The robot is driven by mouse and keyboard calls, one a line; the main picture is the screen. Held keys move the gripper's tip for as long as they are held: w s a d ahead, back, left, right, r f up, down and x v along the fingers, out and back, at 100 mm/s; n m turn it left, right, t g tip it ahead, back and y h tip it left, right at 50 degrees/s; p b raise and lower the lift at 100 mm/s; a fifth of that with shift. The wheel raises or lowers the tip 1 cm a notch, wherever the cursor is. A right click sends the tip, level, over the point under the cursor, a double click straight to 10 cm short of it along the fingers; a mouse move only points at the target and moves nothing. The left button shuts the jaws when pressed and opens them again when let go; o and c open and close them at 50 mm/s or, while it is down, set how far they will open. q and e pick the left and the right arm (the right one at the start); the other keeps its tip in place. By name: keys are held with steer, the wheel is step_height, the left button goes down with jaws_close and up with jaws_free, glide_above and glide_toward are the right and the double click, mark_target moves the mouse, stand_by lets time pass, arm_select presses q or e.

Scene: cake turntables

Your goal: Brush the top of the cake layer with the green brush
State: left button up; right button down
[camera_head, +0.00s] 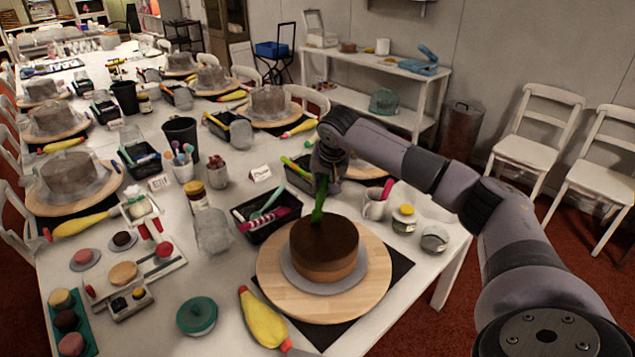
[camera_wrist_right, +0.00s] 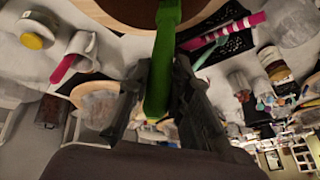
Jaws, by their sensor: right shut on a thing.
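The cake layer (camera_head: 324,247), brown with a darker top, sits on a grey disc (camera_head: 298,281) on a round wooden turntable (camera_head: 375,262). My right gripper (camera_head: 326,175) is above the back of the cake, shut on the green brush (camera_head: 318,205). The brush points down, its lower end at the cake's top near the back left edge; I cannot tell for sure whether it touches. In the right wrist view, the green brush (camera_wrist_right: 166,45) stands between the fingers of my right gripper (camera_wrist_right: 160,90). My left gripper is not in view.
A black tray (camera_head: 262,232) with tools stands left of the cake, and a yellow piping bag (camera_head: 263,318) lies in front. A teal lidded pot (camera_head: 197,315) is at front left. A white cup (camera_head: 376,206), a yellow-lidded jar (camera_head: 404,220) and a glass bowl (camera_head: 434,240) stand at right.

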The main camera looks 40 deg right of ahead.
steer(key=shift+s+d, duration=1.15)
steer(key=shift+s, duration=0.2)
steer(key=shift+s+d, duration=0.1)
steer(key=s+d+b, duration=0.1)
steer(key=s+d, duration=0.3)
steer(key=shift+s+d+b, duration=0.15)
steer(key=shift+s+b, duration=0.25)
step_height(320, 180, up, 7)
steer(key=p, duration=0.5)
steer(key=shift+p, duration=0.35)
